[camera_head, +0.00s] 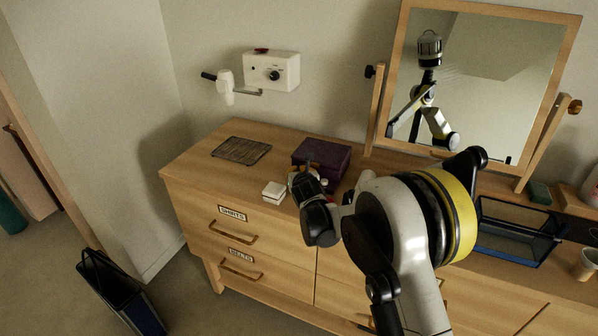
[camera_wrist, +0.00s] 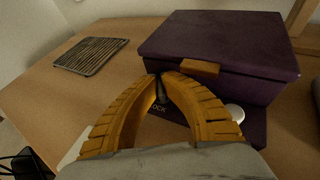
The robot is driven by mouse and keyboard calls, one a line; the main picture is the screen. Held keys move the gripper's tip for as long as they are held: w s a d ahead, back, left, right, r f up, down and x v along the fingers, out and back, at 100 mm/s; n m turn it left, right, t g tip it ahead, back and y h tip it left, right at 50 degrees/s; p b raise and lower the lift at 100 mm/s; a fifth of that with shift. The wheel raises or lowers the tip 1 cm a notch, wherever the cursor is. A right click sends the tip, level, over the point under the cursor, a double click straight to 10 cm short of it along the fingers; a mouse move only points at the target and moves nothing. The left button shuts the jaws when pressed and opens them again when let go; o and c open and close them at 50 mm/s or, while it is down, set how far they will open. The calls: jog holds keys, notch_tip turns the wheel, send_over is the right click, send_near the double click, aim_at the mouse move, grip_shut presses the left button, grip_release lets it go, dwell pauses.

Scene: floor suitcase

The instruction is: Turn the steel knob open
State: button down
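A purple box (camera_head: 322,154) with a closed lid sits on the wooden dresser top; it fills the right of the wrist view (camera_wrist: 215,45). In front of it is a dark plate lettered with what looks like "LOCK". A small dark grey upright piece, which looks like the steel knob (camera_wrist: 161,92), stands on the plate between my fingertips. My gripper (camera_wrist: 162,80) has its orange fingers closed in on both sides of the knob. In the head view my wrist hides most of the gripper (camera_head: 299,181) and the knob. The fingers hide part of the lettering.
A round pale disc (camera_wrist: 236,112) lies right of my fingers. A white block (camera_head: 274,190) is just left of my gripper. A woven mat (camera_head: 241,150) lies at the back left. A white wall unit (camera_head: 290,66) and a mirror (camera_head: 515,75) stand behind. The dresser's left top is mostly clear.

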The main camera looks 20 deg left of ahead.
dwell(0.3)
jog(key=c, duration=1.6)
grip_release()
jog(key=shift+a, duration=0.1)
jog(key=shift+s, duration=0.1)
jog(key=shift+s+d+r, duration=0.2)
jog(key=shift+s+d, duration=0.1)
jog(key=shift+v, duration=3.55)
jog(key=shift+a, duration=0.15)
